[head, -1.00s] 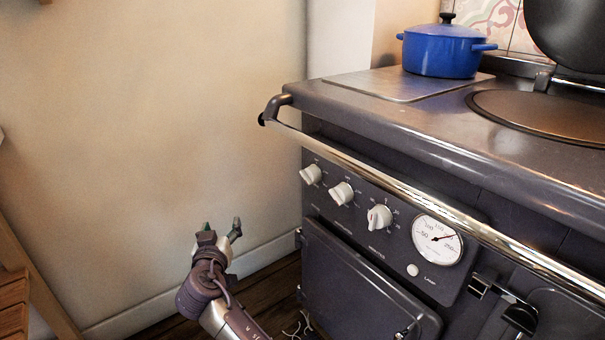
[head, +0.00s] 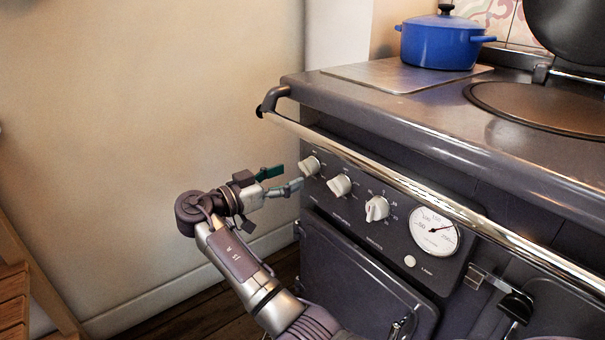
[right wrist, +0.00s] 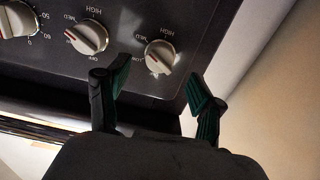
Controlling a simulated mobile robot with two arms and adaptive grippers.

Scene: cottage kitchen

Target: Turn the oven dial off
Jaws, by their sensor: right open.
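The dark panel of the range cooker carries three white dials: a left dial (head: 309,166), a middle dial (head: 340,186) and a right dial (head: 377,208). No label names one as the oven dial legibly. My right gripper (head: 291,178) is open, just in front of the left dial. In the right wrist view, the picture is upside down; my right gripper (right wrist: 158,72) has its two green-padded fingers spread, with the left dial (right wrist: 160,57) just beyond and between them. The fingers appear apart from it. The middle dial (right wrist: 88,37) sits beside it. My left gripper is out of view.
A shiny rail (head: 400,188) runs along the cooker front above the dials. A round gauge (head: 434,231) sits right of them. A blue pot (head: 440,44) stands on top. The wall side, left of the cooker, is open space.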

